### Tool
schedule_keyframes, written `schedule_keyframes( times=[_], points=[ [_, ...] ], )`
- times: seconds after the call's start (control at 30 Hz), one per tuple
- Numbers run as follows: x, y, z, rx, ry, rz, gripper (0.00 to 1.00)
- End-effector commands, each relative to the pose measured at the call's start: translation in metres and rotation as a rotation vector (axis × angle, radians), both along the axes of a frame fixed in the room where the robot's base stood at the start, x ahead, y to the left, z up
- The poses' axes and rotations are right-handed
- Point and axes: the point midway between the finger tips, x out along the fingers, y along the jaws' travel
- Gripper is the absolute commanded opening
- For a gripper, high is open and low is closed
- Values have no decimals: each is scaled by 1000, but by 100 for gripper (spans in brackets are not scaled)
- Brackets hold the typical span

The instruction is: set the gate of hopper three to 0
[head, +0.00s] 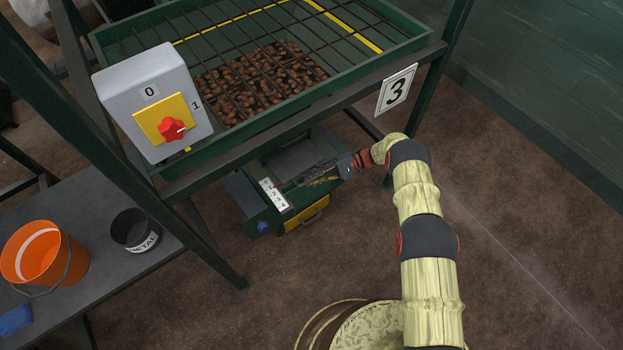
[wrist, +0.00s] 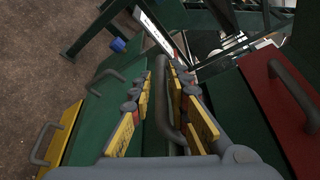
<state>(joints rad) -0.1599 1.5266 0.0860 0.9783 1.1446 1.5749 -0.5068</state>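Hopper three (head: 270,20) is a green frame with a grate over brown lumps, marked by a "3" sign (head: 396,89). Under it is a green gate assembly (head: 258,222) with a white numbered scale (head: 273,195). My gripper (head: 322,180) reaches in from the right beside this assembly. In the wrist view, my gripper (wrist: 168,66) has its yellow-padded fingers on either side of a dark bar handle (wrist: 165,100). Gaps show between pads and handle, so it looks open around it. Part of the handle is hidden, and I cannot read the gate's setting.
A grey switch box (head: 142,75) with a red knob (head: 171,129) is at the upper left. A yellow panel (head: 307,214) with a handle is below the gate. An orange bucket (head: 38,255) and a dark "METAL" cup (head: 135,232) stand on a bench. Floor is clear at right.

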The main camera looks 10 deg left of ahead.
Motion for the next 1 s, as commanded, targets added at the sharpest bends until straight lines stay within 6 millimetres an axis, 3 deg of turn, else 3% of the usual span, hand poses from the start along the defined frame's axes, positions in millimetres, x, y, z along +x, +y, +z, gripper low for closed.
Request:
schedule_keyframes(
  times=[0.13,0.53,1.0],
  points=[
    [0,0,1,1,0,1,28],
    [4,-6,2,1,-2,0,28],
    [47,-78,20,1,-3,-1,28]
  ],
)
